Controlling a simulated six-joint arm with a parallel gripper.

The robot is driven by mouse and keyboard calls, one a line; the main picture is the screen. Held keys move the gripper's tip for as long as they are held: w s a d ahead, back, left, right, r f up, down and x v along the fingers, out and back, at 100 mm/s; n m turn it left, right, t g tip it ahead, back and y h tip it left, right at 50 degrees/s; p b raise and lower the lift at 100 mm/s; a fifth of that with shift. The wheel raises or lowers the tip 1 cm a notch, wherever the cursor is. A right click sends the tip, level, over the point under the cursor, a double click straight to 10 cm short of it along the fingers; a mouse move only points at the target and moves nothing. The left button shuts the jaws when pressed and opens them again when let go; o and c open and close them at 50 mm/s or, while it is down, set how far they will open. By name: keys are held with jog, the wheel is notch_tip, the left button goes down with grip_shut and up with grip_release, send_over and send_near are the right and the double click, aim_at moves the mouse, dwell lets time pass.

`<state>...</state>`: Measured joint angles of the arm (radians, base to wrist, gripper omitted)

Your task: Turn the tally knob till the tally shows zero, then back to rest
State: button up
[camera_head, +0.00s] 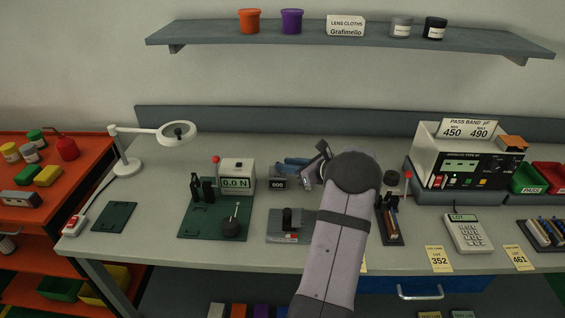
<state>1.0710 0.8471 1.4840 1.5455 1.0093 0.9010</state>
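The tally (278,184) is a small dark box on the bench, left of my arm, and its display seems to read 000, though the digits are tiny. Its knob cannot be made out. My gripper (314,168) is just right of and behind the tally, low over the bench and tilted. My wrist and forearm hide part of it. I cannot tell whether its fingers are open, or whether they touch the knob.
A force gauge (237,177) reading 0.0 N stands left on a green mat (195,228). A grey fixture (290,226) sits in front. A pen tray (391,226) and a tester (455,165) are on the right.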

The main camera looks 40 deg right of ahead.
jog(key=shift+p+x, duration=0.3)
jog(key=shift+x, duration=1.05)
grip_shut()
jog(key=shift+w+d+r+n+y, duration=0.1)
jog(key=shift+d+n+y, duration=0.1)
jog(key=shift+n+y, duration=1)
jog(key=shift+d+g+y+b, duration=0.1)
jog(key=shift+g+y+b, duration=0.2)
jog(key=shift+y+b, duration=0.15)
jog(key=shift+d+r+n+g+y+b, duration=0.1)
jog(key=shift+n+g+y+b, duration=0.2)
jog(key=shift+n+y+b, duration=0.65)
